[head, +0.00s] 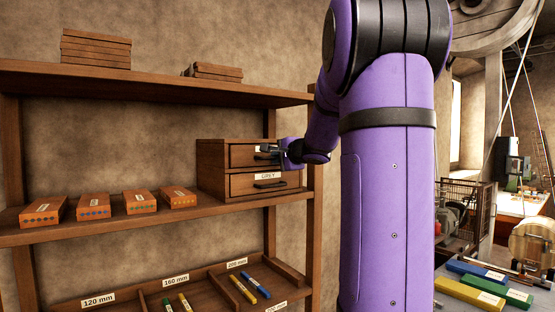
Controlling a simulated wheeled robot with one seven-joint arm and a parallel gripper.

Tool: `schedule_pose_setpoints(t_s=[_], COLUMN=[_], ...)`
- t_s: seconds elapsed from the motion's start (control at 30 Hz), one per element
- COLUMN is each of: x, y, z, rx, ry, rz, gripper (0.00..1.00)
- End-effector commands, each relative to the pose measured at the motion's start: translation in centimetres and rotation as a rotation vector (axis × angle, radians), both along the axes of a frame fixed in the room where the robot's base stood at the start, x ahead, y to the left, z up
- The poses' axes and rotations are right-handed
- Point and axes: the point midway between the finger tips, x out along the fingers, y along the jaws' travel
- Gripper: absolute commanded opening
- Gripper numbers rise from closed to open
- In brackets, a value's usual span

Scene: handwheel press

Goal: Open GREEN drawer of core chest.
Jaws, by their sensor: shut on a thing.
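The core chest (212,170) is a small wooden box with two drawers, at the right end of the middle shelf. The lower drawer (240,185) has a label that appears to read GREY and a dark handle (270,184); it is shut. The upper drawer (241,155) looks shut or nearly so. Its label is mostly hidden by my gripper, so I cannot read it. My gripper (274,151) reaches in from the right and is shut on the upper drawer's dark handle (262,157). The fingertips are small and partly hidden.
The wooden shelf (110,232) bears several orange-brown boxes (93,207) left of the chest. Wooden slabs lie on the top shelf (150,88). A lower divided tray (210,299) holds coloured rods. The shelf's right post (314,210) stands close to my arm.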

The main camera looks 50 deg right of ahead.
Motion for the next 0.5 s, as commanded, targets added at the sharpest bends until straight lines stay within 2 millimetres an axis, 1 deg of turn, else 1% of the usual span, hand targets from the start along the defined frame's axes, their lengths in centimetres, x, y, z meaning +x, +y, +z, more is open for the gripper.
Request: schedule_pose_setpoints(t_s=[0.17, 0.27, 0.5], x=[-2.2, -4.1, -9.6], y=[0.5, 1.0, 2.3], z=[0.0, 0.0, 0.0], rx=[0.0, 0.0, -0.001], ry=[0.0, 0.0, -0.001], rz=[-0.001, -0.002, -0.002], gripper=[0.0, 0.0, 0.0])
